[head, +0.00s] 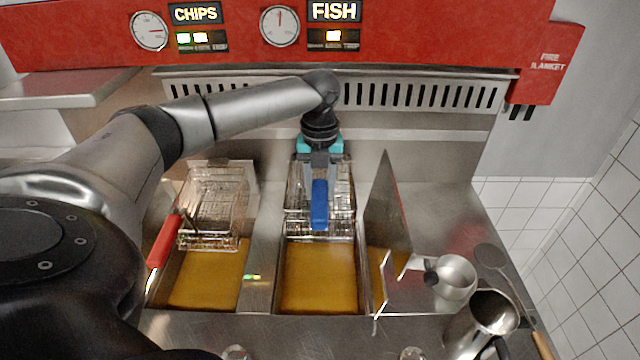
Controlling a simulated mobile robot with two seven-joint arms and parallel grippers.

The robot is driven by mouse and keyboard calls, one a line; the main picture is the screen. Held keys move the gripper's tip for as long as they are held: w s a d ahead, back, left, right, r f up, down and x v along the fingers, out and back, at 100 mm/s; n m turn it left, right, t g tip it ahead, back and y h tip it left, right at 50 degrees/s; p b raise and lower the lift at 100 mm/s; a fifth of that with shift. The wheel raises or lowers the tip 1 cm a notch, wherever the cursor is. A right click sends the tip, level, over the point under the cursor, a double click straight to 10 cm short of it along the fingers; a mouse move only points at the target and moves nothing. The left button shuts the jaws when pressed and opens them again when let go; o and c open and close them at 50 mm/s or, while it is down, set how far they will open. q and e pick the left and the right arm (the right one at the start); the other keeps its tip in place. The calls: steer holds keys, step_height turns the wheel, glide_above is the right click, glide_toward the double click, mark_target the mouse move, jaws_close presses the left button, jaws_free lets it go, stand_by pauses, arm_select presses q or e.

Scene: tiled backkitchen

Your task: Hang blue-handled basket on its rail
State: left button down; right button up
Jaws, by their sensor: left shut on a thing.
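My left gripper (320,170) is at the back of the middle fryer, pointing down, shut on the blue-handled basket. The basket's blue handle (320,206) points toward me just below the fingers. Its wire cage (343,204) is at the back of the middle vat, above the golden oil (318,280). The gripper and handle cover part of the cage. The rail behind it is hidden, so I cannot tell whether the basket touches it. My right gripper is not in view.
A red-handled basket (215,205) is at the back of the left vat (208,282). An upright metal plate (388,205) stands right of the middle vat. Metal pots (455,280) and a wooden-handled utensil (543,345) are at the right. The red control panel (235,30) overhangs the back.

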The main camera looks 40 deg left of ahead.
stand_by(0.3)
arm_select(q)
steer(key=shift+f, duration=1.6)
steer(key=shift+f, duration=0.7)
steer(key=shift+c, duration=2)
jaws_free()
step_height(320, 180, up, 15)
steer(key=shift+r+b, duration=0.15)
steer(key=shift+b, duration=0.65)
